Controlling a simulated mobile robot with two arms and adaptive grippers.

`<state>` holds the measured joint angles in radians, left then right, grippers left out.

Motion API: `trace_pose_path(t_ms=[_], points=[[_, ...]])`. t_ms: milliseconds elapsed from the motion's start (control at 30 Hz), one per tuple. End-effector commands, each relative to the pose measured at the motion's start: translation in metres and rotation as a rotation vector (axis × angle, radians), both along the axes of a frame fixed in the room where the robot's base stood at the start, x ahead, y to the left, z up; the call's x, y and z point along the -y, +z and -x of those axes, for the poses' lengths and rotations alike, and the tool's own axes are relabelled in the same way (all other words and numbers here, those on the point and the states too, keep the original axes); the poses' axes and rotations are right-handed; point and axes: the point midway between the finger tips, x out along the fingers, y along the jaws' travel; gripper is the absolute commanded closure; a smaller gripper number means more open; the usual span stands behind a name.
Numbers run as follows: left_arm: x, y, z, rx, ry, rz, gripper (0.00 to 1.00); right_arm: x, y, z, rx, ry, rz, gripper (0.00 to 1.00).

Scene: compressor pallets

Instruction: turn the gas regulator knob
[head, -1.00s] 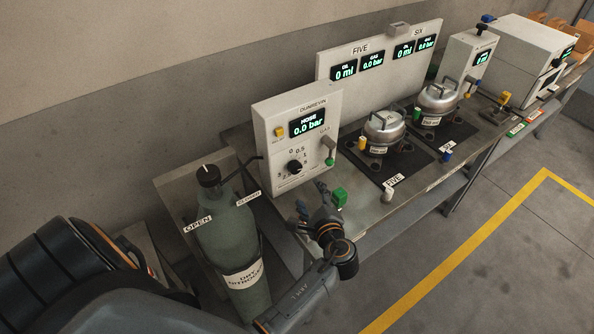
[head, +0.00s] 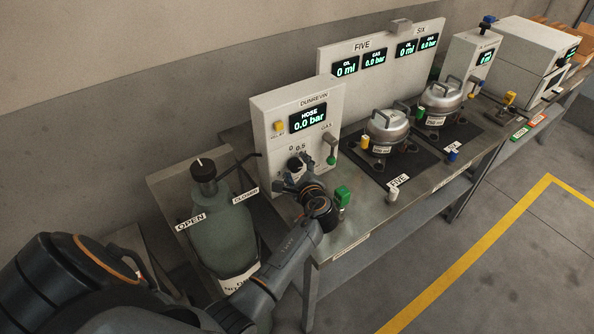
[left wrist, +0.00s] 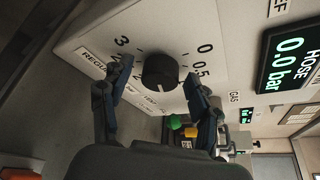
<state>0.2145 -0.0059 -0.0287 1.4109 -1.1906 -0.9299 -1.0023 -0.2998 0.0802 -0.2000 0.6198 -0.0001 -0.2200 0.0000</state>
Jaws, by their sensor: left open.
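The gas regulator knob (left wrist: 160,72) is a round black dial on the white panel (left wrist: 90,45), with a printed scale around it, in the left wrist view. My left gripper (left wrist: 158,92) is open, with one blue-grey finger on each side of the knob. No contact between fingers and knob can be made out. In the head view my left gripper (head: 296,175) is in front of the panel (head: 265,105) and hides most of the knob. The hose display (head: 308,117) reads 0.0 bar. My right gripper is not in view.
A green gas cylinder (head: 222,235) with a black valve stands left of the bench. A green connector (head: 342,196) stands on the bench edge beside my left wrist. Two metal compressors (head: 387,130) (head: 440,100) stand to the right. The floor at the right is clear.

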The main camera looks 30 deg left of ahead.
Motion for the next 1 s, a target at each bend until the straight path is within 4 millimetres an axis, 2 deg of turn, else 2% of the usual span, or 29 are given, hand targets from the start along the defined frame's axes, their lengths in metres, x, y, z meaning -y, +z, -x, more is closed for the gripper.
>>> trace_pose_path(t_ms=[133, 167, 400, 567, 800, 1000], points=[[0.000, 0.000, 0.000, 0.000, 0.000, 0.000, 0.38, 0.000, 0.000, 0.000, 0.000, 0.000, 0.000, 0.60], [0.000, 0.000, 0.000, 0.000, 0.000, 0.000, 0.43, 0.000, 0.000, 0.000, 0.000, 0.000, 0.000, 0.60], [0.000, 0.000, 0.000, 0.000, 0.000, 0.000, 0.91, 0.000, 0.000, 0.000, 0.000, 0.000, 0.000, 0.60], [0.000, 0.003, 0.000, -0.019, 0.001, -0.007, 0.93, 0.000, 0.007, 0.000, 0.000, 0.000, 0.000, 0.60], [0.001, 0.007, -0.001, -0.160, 0.000, -0.065, 0.93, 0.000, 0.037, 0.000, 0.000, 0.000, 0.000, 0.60], [0.001, 0.002, -0.001, -0.217, 0.001, -0.087, 0.93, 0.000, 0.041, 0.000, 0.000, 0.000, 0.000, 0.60]])
